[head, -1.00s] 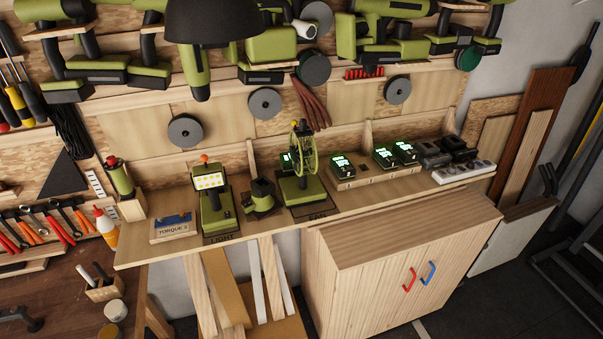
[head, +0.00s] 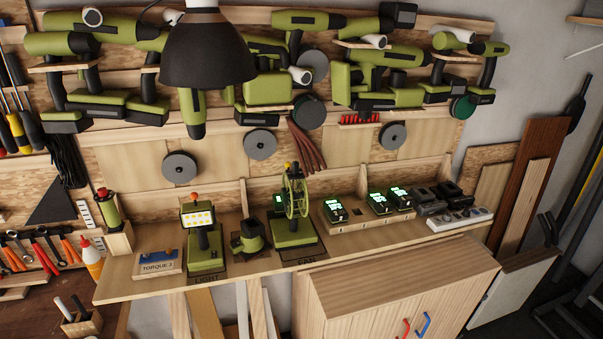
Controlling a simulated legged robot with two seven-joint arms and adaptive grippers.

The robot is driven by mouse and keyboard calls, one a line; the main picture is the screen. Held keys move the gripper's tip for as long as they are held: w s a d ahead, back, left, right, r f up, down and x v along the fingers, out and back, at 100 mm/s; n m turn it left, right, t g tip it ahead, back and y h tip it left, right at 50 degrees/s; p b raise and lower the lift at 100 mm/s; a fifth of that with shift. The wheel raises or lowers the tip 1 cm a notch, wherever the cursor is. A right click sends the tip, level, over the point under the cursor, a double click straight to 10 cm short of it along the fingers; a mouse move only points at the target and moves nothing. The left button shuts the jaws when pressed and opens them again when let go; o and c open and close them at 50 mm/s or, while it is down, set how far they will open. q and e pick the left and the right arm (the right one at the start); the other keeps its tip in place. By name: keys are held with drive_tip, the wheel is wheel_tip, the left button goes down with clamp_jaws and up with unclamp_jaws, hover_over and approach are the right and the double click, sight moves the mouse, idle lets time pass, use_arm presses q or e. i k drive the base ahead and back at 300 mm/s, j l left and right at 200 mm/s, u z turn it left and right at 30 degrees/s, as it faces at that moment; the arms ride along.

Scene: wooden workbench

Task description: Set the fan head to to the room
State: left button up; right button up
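The green fan (head: 293,224) stands on the wooden shelf, on a dark mat marked FAN. Its round caged head (head: 296,193) is seen nearly edge-on and faces to the right along the shelf. A small yellow knob (head: 288,166) shows at the top of the head. Neither of my grippers is in view, and nothing touches the fan.
A lit work lamp (head: 201,230) and a small green device (head: 248,236) stand left of the fan. Chargers with lit batteries (head: 378,202) sit to its right. A black hanging lamp (head: 208,55) hangs in front of the tool wall. A cabinet (head: 390,290) stands below.

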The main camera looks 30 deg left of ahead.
sight(289, 197)
drive_tip(key=l+u, duration=1)
